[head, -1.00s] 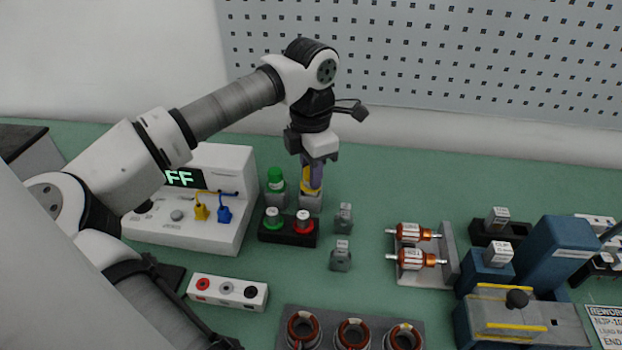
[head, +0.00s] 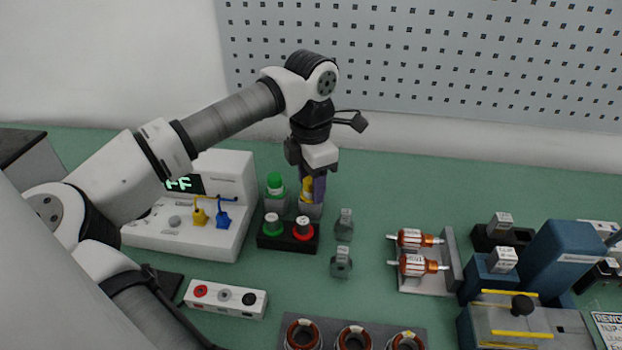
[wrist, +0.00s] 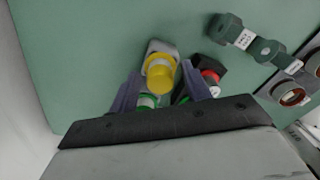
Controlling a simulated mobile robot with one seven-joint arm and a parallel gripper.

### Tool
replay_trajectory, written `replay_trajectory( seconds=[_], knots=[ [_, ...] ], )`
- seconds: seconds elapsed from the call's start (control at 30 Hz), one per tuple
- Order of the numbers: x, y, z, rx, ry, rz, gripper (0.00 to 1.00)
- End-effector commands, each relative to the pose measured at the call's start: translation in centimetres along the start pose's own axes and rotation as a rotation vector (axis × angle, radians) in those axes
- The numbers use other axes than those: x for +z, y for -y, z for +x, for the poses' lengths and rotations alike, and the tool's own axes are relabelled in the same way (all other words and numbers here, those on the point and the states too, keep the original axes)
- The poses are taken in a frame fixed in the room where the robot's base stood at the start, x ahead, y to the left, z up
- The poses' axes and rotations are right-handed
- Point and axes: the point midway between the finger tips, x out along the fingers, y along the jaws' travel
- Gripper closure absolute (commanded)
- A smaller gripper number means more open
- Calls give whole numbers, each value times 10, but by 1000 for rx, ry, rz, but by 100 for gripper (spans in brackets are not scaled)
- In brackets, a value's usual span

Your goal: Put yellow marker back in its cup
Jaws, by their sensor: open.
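The yellow marker (head: 307,189) stands upright in a grey cup (head: 310,211) behind the black button block. In the wrist view I look down on the marker's round yellow end (wrist: 160,72), with the grey cup (wrist: 158,47) behind it. My gripper (head: 312,193) points down over the cup. Its purple fingers are open, one on each side of the marker in the wrist view (wrist: 160,75), with gaps visible. In the head view one finger covers part of the marker. The marker's lower part is hidden in the cup.
A green marker (head: 275,184) in its own grey cup stands close on the left. The black block (head: 288,244) with green and red buttons is just in front. The white tester (head: 210,230) is further left. Two small grey pieces (head: 342,263) stand to the right.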

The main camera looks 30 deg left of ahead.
Motion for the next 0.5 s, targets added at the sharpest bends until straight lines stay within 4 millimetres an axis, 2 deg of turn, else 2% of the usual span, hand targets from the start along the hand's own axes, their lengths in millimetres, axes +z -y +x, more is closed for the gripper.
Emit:
replay_trajectory(
  seconds=[0.27, 0.5],
  knots=[
    [0, -1, -18, 3, 0, -1, 52],
    [0, -1, -72, 3, 0, -2, 52]
  ],
)
